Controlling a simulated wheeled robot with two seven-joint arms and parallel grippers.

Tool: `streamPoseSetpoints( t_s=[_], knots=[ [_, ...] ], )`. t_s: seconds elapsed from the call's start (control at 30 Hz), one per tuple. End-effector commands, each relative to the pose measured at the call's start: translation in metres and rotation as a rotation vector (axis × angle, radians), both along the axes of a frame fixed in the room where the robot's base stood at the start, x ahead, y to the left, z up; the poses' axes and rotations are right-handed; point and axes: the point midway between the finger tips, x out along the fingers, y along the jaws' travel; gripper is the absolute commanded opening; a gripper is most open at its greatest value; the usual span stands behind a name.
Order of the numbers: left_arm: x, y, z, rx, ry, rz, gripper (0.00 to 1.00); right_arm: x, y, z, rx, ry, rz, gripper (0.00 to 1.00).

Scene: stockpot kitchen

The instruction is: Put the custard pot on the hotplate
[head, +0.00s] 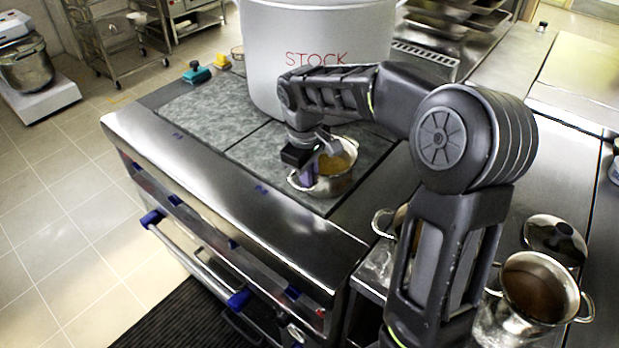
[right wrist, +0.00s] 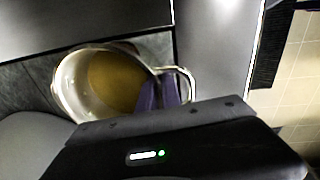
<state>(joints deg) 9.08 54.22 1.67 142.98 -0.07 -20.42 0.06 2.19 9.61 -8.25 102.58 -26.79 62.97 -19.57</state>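The custard pot (head: 340,183) is a small steel pot with yellow contents. It sits at the front of the right-hand grey hotplate (head: 372,150), in front of the big stockpot, and looks upright. I cannot tell whether its base touches the plate. My right gripper (head: 308,172) is at the pot's left side, its purple fingers at the loop handle. In the right wrist view, the pot (right wrist: 72,88) shows with the fingers (right wrist: 162,92) close together over the handle, appearing shut on it. My left gripper is not in view.
The large stockpot (head: 310,60) stands close behind the custard pot. A pot with brown contents (head: 537,287) and a lid (head: 555,240) are at the right. Another pot (head: 385,222) is partly hidden by my right arm. The left grey plate (head: 205,110) is clear.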

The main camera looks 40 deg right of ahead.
Motion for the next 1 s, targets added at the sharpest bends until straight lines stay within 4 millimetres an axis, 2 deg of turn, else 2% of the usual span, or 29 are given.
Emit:
streamPoseSetpoints(
  t_s=[0.03,0.27,0.67,0.87,1.0],
  knots=[
    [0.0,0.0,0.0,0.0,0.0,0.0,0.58,0.0,0.0,0.0,0.0,0.001,0.0,0.11],
    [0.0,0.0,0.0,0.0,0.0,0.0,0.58,0.0,0.0,0.0,0.001,0.001,0.0,0.3],
    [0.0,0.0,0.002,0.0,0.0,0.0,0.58,0.0,0.001,0.006,0.001,0.001,0.0,0.3],
    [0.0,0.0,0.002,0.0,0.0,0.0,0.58,-0.001,0.004,0.035,0.001,-0.003,0.001,0.3],
    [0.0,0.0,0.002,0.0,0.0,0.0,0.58,-0.002,0.006,0.064,0.0,-0.004,0.0,0.3]
  ],
)
